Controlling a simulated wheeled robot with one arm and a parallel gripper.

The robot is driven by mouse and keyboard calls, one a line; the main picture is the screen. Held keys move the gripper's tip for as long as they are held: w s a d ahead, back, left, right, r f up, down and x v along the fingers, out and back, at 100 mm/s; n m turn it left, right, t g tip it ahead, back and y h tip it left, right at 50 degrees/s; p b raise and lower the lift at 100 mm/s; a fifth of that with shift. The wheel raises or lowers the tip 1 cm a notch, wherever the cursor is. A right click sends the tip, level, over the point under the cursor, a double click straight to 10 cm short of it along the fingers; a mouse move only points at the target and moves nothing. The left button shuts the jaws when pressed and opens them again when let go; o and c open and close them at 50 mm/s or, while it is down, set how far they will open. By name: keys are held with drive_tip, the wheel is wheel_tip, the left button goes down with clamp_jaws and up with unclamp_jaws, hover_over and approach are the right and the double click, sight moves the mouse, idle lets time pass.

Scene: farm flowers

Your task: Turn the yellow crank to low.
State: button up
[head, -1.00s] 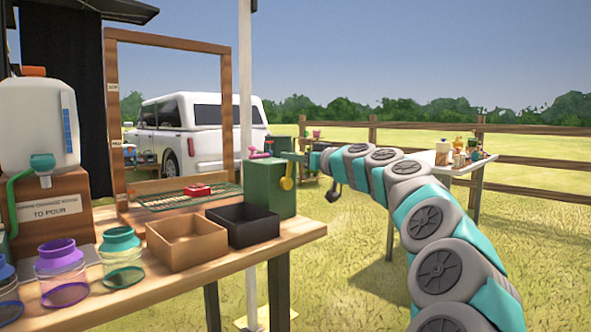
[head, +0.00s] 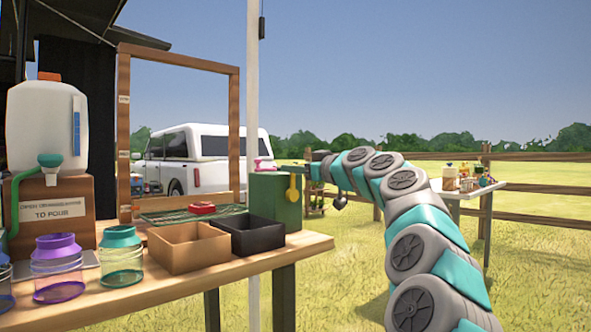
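The yellow crank (head: 292,188) is a small lever on the right part of the green box (head: 268,202), at the table's far right corner. Its rounded end hangs down. My gripper (head: 309,171) is at the far end of my teal and grey arm, just right of the box's top and close to the crank. Its fingers are small and dark here, so I cannot tell whether they are open or shut, or whether they touch the crank. Any low marking on the box is too small to read.
The wooden table (head: 165,282) also holds a tan bin (head: 187,248), a black bin (head: 250,236), jars (head: 122,258) and a white jug (head: 45,125). A wooden frame (head: 123,150) and white pole (head: 252,80) stand behind. Open grass lies right of the table.

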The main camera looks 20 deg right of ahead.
drive_tip(key=shift+o, duration=0.2)
drive_tip(key=shift+s, duration=0.1)
drive_tip(key=v, duration=0.7)
drive_tip(key=shift+s, duration=0.3)
drive_tip(key=shift+d, duration=0.1)
idle(0.3)
